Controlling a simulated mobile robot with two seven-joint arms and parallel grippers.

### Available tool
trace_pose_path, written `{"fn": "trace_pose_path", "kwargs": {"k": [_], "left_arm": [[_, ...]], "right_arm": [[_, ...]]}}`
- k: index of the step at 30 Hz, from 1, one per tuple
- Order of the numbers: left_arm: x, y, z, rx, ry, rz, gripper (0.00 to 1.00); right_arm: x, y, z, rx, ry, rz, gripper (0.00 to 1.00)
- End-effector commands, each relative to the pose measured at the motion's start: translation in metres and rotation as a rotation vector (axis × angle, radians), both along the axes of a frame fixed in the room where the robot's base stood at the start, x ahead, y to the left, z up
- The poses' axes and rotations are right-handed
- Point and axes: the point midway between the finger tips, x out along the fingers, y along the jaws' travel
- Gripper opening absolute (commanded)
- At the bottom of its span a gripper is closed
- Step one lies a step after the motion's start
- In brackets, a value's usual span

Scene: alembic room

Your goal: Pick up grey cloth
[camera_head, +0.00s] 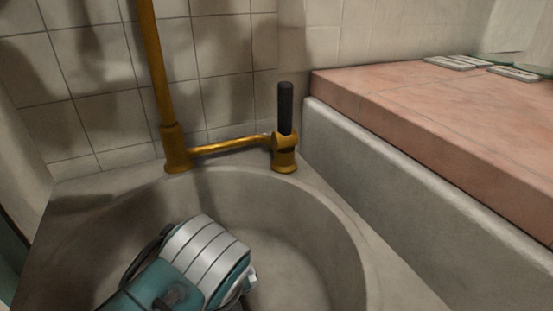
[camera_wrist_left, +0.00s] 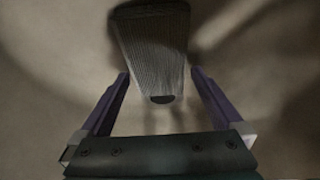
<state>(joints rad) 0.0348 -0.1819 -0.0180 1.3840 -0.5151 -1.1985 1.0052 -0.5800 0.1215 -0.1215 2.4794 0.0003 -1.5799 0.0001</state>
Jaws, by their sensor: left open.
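In the left wrist view, a grey, finely ribbed piece (camera_wrist_left: 152,48) with a dark rounded near end lies ahead of my left gripper (camera_wrist_left: 160,73). It looks like the grey cloth, but I cannot tell for certain. The gripper's two purple fingers are spread apart, one on each side of the piece's near end, with a gap showing on both sides. I cannot tell how far beyond the fingertips it lies. In the head view, my left arm reaches down into the basin and hides its gripper and what lies beneath. No cloth shows there. My right gripper is not in view.
The round grey stone basin (camera_head: 325,230) surrounds my left arm. A brass pipe (camera_head: 230,146) with an upright black handle (camera_head: 285,108) stands at its back rim. A raised pink-topped ledge (camera_head: 430,105) is on the right, with flat grey pieces (camera_head: 460,63) at its far end.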

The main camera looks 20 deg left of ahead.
Motion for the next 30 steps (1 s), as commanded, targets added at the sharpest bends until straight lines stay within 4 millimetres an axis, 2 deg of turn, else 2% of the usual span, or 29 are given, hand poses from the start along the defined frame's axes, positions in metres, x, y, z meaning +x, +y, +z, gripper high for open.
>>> {"fn": "trace_pose_path", "kwargs": {"k": [24, 30], "left_arm": [[0.0001, 0.0002, -0.0047, 0.0, 0.0, 0.0, 1.0], [0.0, 0.0002, -0.0046, 0.0, 0.0, 0.0, 0.78]], "right_arm": [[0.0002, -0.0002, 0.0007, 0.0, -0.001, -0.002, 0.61], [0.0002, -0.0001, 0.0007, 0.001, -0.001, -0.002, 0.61]]}}
